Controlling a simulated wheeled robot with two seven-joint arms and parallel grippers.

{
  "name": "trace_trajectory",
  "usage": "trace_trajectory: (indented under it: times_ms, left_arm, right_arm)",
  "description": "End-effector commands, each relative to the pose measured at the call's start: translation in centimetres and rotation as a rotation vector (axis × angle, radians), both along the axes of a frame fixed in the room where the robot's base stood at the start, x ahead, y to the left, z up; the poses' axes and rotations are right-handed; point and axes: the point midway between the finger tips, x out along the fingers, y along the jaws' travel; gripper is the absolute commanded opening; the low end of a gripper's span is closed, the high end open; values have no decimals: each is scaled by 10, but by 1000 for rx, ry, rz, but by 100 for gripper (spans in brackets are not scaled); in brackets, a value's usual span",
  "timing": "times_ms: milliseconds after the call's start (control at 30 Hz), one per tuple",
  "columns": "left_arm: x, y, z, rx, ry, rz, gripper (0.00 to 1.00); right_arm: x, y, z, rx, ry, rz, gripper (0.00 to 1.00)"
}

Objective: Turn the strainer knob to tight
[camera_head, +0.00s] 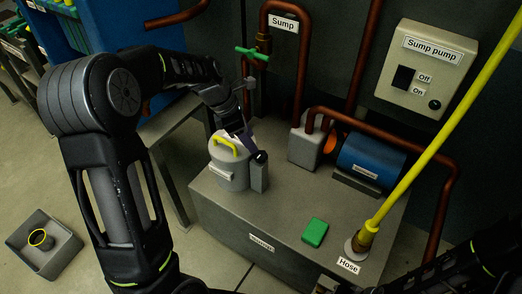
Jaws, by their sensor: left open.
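The strainer (228,168) is a grey, round canister with a yellow handle on its lid, standing at the left of the grey tank top. A dark round knob (261,157) sits at its right side, on top of a small grey block. My left gripper (246,134) is open and comes down from above, just above and behind the knob. The arm and the small size hide the fingers in part, so I cannot tell whether they touch the knob. Only dark links of my right arm show at the lower right.
A blue pump (370,160) with copper pipes stands behind right. A green block (314,232) and a yellow hose (420,165) are at the front right. A valve with a green handle (252,53) rises behind. A switch box (426,70) hangs on the wall.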

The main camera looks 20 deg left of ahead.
Motion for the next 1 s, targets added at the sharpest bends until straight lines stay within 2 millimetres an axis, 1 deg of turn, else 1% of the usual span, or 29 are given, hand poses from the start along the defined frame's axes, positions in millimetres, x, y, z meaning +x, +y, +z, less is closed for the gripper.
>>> trace_trajectory:
  times_ms: [267, 433, 733, 867, 1000]
  left_arm:
    - [1, -1, -4, 1, 0, -3, 46]
    - [4, -6, -20, 2, 1, -3, 46]
    - [14, -20, -62, 1, 0, -3, 46]
    - [17, -23, -71, 1, 0, -3, 46]
    - [18, -24, -73, 2, -3, -3, 46]
  right_arm:
    - [0, 0, -1, 0, 0, 0, 36]
    - [0, 0, -6, 0, 0, 0, 36]
    - [0, 0, -18, 0, 0, -2, 36]
    - [0, 0, -20, 0, 1, -2, 36]
    - [0, 0, -20, 0, 1, -2, 36]
